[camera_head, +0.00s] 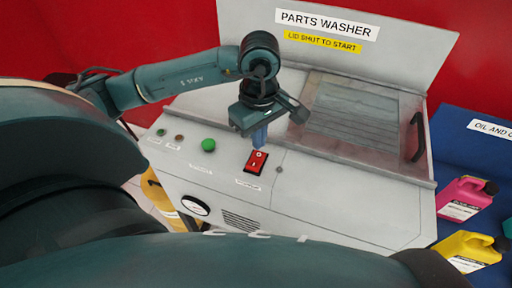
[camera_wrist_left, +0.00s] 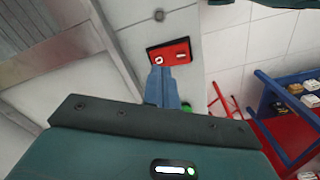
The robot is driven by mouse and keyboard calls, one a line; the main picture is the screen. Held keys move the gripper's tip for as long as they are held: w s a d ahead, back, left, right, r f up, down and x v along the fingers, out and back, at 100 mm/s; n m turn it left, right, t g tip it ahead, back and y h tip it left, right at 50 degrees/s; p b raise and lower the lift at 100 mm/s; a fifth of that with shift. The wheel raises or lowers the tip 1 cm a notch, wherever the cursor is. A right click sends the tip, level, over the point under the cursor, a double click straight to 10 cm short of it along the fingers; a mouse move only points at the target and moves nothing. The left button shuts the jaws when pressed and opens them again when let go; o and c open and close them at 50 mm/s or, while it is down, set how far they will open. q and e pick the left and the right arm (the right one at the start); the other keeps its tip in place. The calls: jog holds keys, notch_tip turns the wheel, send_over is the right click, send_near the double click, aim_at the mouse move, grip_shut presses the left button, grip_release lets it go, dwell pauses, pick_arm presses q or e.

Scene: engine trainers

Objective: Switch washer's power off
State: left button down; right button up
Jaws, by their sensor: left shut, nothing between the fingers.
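The parts washer (camera_head: 330,205) is a light grey cabinet with an upright sign panel at its back. Its red power rocker switch (camera_head: 256,162), marked O and I, sits on the sloped front panel. The switch also shows in the left wrist view (camera_wrist_left: 168,52). My left gripper (camera_head: 260,142) is shut and empty, its blue fingers pointing down at the upper end of the switch. In the left wrist view its fingertips (camera_wrist_left: 158,68) overlap the switch's lower edge. I cannot tell whether they touch it. My right gripper is not in view.
A green button (camera_head: 208,145) and two small lamps sit left of the switch, with a gauge (camera_head: 195,205) below. The closed lid with window (camera_head: 355,115) is behind right. Pink (camera_head: 464,198) and yellow (camera_head: 468,250) jugs stand on a blue surface at right.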

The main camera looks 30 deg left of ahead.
pick_arm(q)
notch_tip(320, 180, up, 4)
jog(key=shift+r+p, duration=0.1)
jog(key=shift+p, duration=0.85)
